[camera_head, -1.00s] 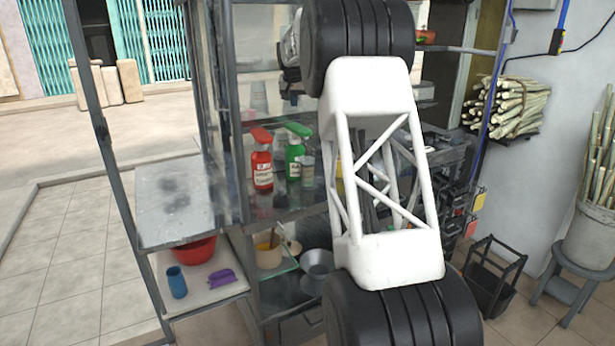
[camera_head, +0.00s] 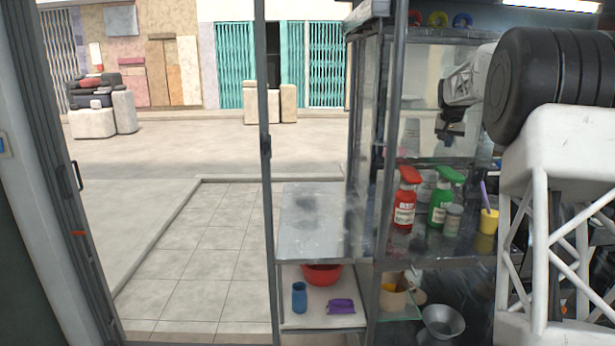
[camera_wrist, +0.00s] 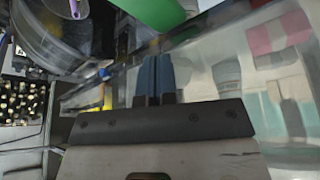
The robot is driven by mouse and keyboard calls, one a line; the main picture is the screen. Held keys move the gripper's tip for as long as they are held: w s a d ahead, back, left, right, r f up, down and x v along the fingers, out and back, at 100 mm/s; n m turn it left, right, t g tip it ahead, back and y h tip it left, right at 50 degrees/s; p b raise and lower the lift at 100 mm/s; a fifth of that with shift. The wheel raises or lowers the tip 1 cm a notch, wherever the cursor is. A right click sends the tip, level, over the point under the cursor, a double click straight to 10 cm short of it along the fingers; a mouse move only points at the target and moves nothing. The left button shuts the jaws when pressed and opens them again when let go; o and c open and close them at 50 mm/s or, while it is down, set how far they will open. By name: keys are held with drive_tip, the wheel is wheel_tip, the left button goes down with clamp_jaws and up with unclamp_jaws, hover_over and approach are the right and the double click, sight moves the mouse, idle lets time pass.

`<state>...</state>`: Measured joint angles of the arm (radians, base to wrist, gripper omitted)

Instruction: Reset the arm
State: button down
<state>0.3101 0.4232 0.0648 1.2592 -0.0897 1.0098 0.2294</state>
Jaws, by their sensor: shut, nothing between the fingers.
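My arm (camera_head: 548,200), white lattice links with black joints, fills the right side of the head view. Its far end reaches to the stall's glass case, where my gripper (camera_head: 451,128) shows small and dark above the counter, with its tips pointing down. In the wrist view the two blue-grey fingers (camera_wrist: 156,78) are side by side and closed together, with nothing held between them.
On the counter stand a red-capped sauce bottle (camera_head: 405,205), a green bottle (camera_head: 440,208) and a yellow cup (camera_head: 488,221). The lower shelf holds a red bowl (camera_head: 322,275), a blue cup (camera_head: 299,297) and a purple item (camera_head: 341,306). The tiled floor (camera_head: 200,260) at left is clear.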

drive_tip(key=s+a+r+n, duration=0.1)
drive_tip(key=s+a, duration=0.6)
drive_tip(key=s, duration=0.4)
drive_tip(key=s+a+n+y, duration=0.1)
drive_tip(key=s+a, duration=0.7)
drive_tip(key=s, duration=0.3)
drive_tip(key=s+a+r+n, duration=0.1)
drive_tip(key=s+a, duration=0.6)
drive_tip(key=s, duration=0.5)
drive_tip(key=s+a+f+n, duration=0.1)
drive_tip(key=s+a+f, duration=0.2)
drive_tip(key=s, duration=0.8)
drive_tip(key=s+a+f+g, duration=0.1)
drive_tip(key=s+a+f, duration=0.3)
drive_tip(key=s+f, duration=0.4)
drive_tip(key=s+a+f+n+y, duration=0.1)
drive_tip(key=s+a+f, duration=0.2)
drive_tip(key=s, duration=1.2)
wheel_tip(320, 180, down, 2)
drive_tip(key=shift+a+f+n, duration=0.15)
drive_tip(key=shift+n, duration=0.15)
